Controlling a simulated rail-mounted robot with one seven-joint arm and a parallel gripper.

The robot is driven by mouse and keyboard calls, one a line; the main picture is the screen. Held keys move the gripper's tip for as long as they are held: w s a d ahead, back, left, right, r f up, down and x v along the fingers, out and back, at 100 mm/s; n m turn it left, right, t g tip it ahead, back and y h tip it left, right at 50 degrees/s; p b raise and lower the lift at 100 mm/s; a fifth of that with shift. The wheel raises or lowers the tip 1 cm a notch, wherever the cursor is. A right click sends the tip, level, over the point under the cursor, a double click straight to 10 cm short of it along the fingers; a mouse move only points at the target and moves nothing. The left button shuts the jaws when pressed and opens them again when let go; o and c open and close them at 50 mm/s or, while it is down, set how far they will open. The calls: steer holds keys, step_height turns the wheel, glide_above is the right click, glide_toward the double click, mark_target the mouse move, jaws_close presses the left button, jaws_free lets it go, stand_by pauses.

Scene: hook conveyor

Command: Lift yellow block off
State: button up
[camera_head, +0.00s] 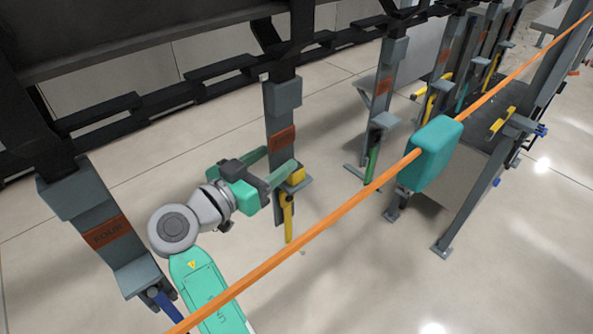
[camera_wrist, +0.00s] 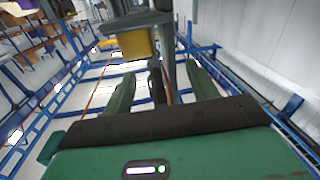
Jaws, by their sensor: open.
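The yellow block (camera_head: 297,176) sits on the small grey ledge at the lower end of a hanging grey hanger (camera_head: 283,95) with an orange label. A long yellow piece (camera_head: 287,216) hangs below it. My gripper (camera_head: 281,158) is open, with its two green fingers reaching toward this hanger. The near finger's tip is close to the yellow block; I cannot tell whether they touch. In the wrist view, the yellow block (camera_wrist: 138,43) shows beyond and above the fingertips, under a dark grey part. My gripper (camera_wrist: 160,70) is empty there, its fingers spread apart.
A dark chain conveyor (camera_head: 180,95) runs above with several hangers. A blue-ended hanger (camera_head: 100,225) is at the left, a green-ended one (camera_head: 377,140) at the right. An orange bar with a teal box (camera_head: 432,153) crosses the front. The floor below is mostly open.

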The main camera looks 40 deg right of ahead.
mark_target(300, 163)
steer(key=s+f+m+g, duration=0.1)
steer(key=s+d+f+m+g, duration=0.1)
steer(key=shift+d+m, duration=0.2)
steer(key=shift+m, duration=0.1)
steer(key=shift+y, duration=0.3)
steer(key=d+p, duration=0.1)
steer(key=d, duration=0.3)
steer(key=shift+d+f, duration=0.1)
steer(key=shift+d, duration=0.2)
steer(key=c, duration=1.1)
